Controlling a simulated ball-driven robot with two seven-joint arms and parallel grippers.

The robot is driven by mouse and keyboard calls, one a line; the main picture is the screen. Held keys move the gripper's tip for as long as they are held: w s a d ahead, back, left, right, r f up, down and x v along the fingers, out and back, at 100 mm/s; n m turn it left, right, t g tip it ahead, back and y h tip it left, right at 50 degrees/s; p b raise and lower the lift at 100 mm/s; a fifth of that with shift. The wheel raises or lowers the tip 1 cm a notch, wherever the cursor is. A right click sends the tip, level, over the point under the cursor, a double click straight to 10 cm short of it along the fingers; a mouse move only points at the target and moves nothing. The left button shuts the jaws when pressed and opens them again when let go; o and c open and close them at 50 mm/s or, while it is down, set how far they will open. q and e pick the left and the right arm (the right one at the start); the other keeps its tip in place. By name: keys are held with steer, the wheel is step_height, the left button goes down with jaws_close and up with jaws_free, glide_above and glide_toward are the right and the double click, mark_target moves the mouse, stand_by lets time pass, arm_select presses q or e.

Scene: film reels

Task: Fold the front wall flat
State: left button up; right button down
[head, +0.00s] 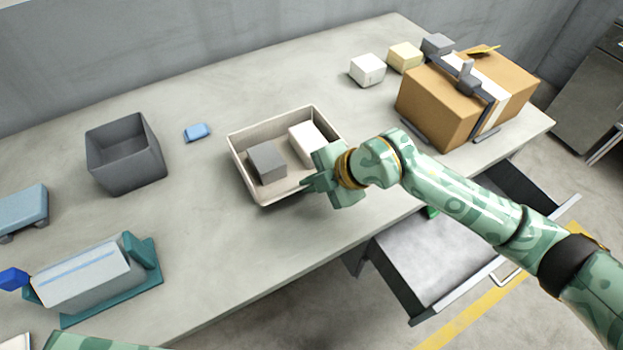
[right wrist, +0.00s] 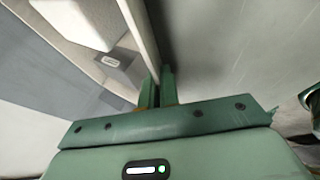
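A shallow cream bin (head: 240,160) stands mid-table with a grey box (head: 267,163) and a white box (head: 304,143) inside. Its front wall (head: 280,197) looks upright; its right part is hidden behind my right gripper (head: 308,184). In the right wrist view the wall's thin pale edge (right wrist: 142,32) runs into the narrow gap between the fingers of my right gripper (right wrist: 159,85), which seem shut on it. The white box (right wrist: 90,20) and the grey box (right wrist: 110,75) lie left of the wall there. My left gripper is out of view.
A grey open bin (head: 127,160) and small blue block (head: 197,132) stand to the left, a teal-based device (head: 90,275) at front left. A strapped carton (head: 450,95) stands at the right. An open drawer (head: 430,255) juts out below the table's front edge.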

steer(key=c, duration=1.6)
jaws_free()
steer(key=shift+c, duration=0.2)
steer(key=p+v, duration=0.4)
steer(key=v, duration=1.2)
steer(key=shift+d, duration=0.2)
